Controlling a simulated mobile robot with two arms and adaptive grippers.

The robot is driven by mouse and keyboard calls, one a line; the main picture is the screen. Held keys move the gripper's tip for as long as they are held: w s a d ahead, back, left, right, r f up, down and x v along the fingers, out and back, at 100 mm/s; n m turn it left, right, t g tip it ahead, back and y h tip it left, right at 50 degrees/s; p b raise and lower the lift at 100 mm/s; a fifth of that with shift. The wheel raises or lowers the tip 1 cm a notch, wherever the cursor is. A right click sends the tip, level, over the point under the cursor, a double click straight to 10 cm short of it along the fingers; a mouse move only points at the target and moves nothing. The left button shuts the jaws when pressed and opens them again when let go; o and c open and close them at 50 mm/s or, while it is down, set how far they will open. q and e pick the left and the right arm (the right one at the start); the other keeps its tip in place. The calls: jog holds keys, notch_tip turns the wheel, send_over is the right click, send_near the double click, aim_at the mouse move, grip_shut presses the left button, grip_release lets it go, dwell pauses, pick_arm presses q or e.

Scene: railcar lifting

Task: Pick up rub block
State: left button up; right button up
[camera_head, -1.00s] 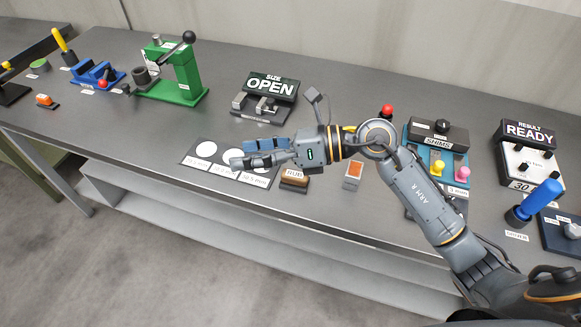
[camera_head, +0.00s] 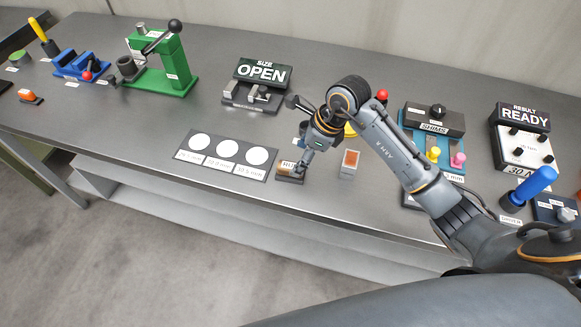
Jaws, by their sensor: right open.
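The rub block (camera_head: 287,168) is a small brown block with a pale label, lying on the grey bench near its front edge. My right gripper (camera_head: 299,169) points down at the block's right end, its fingers around or beside it; the exact contact is too small to tell. The gripper is open. Part of the block's label is hidden behind the fingers. My left gripper is not in view.
A dark card with white circles (camera_head: 213,164) lies left of the block. An orange-topped box (camera_head: 349,163) stands close on the right. The OPEN size gauge (camera_head: 262,73) and the SHIMS unit (camera_head: 436,121) stand further back. The bench's front edge is near.

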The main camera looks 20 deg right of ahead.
aim_at(292, 165)
jog(key=shift+a+f+p, duration=0.3)
jog(key=shift+f+p, duration=0.05)
jog(key=shift+f, duration=0.1)
jog(key=p+x, duration=0.1)
jog(key=x, duration=0.2)
jog(key=shift+a+f+p, duration=0.2)
jog(key=shift+a+p, duration=0.1)
jog(key=shift+p, duration=0.05)
jog(key=shift+a+f, duration=0.1)
jog(key=shift+f, duration=0.45)
jog(key=c, duration=1.3)
jog(key=shift+w+r, duration=0.1)
